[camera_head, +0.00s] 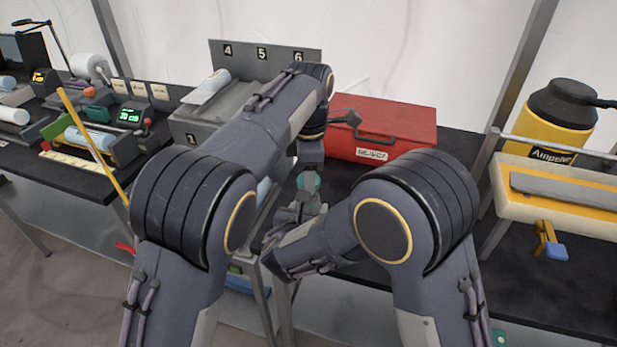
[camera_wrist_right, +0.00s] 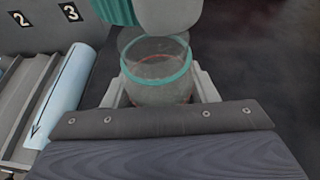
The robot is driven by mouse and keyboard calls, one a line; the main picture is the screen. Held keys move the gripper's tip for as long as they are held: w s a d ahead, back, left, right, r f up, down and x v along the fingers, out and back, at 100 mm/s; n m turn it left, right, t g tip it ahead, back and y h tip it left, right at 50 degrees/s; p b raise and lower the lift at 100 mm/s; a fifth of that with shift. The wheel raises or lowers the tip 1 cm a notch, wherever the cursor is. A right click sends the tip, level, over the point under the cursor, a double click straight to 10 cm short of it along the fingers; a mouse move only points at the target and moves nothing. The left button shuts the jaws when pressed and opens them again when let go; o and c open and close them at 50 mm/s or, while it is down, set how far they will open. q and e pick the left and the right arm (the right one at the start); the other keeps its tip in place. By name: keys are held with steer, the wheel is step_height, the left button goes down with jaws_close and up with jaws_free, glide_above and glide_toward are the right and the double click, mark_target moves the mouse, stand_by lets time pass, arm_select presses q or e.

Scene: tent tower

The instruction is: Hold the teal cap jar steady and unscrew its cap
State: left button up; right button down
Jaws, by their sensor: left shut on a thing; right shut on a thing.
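The jar (camera_wrist_right: 158,88) is clear glass with a teal band, upright between the pale fingers of my right gripper (camera_wrist_right: 160,90). In the head view my right gripper (camera_head: 302,208) is low in the middle and shut on the jar. The teal ribbed cap (camera_wrist_right: 114,11) shows at the top edge of the right wrist view, cut off by the frame and beside a pale grey finger. It appears above the jar's clear rim and off to its left. My left gripper (camera_head: 310,172) comes down from above and is shut on the cap (camera_head: 308,183); its fingertips are mostly hidden.
A red toolbox (camera_head: 390,125) stands behind on the dark table. A grey numbered rack (camera_head: 200,122) with pale rolls is to the left. A yellow flask (camera_head: 556,120) and a yellow-edged holder (camera_head: 510,205) stand to the right. Dark table around the jar is bare at right.

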arm_select(q)
steer(key=shift+r, duration=1.45)
arm_select(e)
steer(key=shift+c, duration=2.4)
jaws_free()
